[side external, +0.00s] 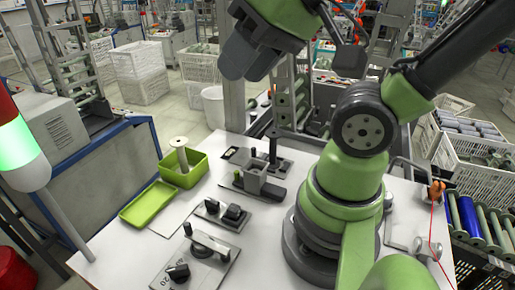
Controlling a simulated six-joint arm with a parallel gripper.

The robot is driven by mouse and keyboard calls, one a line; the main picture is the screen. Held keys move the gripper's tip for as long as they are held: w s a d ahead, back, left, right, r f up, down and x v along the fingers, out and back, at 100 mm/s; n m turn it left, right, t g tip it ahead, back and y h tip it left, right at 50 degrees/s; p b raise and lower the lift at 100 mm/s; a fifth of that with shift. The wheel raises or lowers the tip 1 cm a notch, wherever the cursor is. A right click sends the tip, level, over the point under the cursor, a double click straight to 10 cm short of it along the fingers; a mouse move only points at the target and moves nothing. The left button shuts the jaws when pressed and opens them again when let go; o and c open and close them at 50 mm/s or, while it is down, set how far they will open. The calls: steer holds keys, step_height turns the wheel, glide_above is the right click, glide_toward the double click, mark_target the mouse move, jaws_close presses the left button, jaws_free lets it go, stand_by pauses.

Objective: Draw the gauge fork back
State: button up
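No part named gauge fork can be picked out for certain. A grey upright block with a notched top (254,178) stands on a dark base at the middle of the white table. A smaller grey plate with black blocks (226,212) lies in front of it. A dark post (273,147) stands on a base just behind the grey block. My arm's wrist (262,45) is high above the table, well apart from these parts. No gripper fingers can be made out in this view.
A green box (196,176) holds a pale spool (180,148). A shallow green tray (146,205) lies beside it. A plate with a bar handle and black knob (160,284) is at the front. A lit signal lamp (18,143) stands at left. An orange part with red thread (436,187) is at right.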

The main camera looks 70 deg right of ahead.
steer(key=w+d+f+n+g+h, duration=0.1)
steer(key=w+d+f+g, duration=0.2)
steer(key=w+d+f, duration=0.4)
steer(key=w+d+f+n+g+h, duration=0.1)
steer(key=w+d+f+g, duration=0.15)
steer(key=d+f, duration=0.6)
steer(key=s+d+f+n+g, duration=0.1)
steer(key=d+f, duration=0.2)
steer(key=d+f+n, duration=0.1)
steer(key=d+f, duration=0.1)
steer(key=d, duration=0.1)
steer(key=shift+s+d+f+g, duration=0.15)
steer(key=shift+s+f+g, duration=0.15)
steer(key=shift+f, duration=3.9)
steer(key=c, duration=0.5)
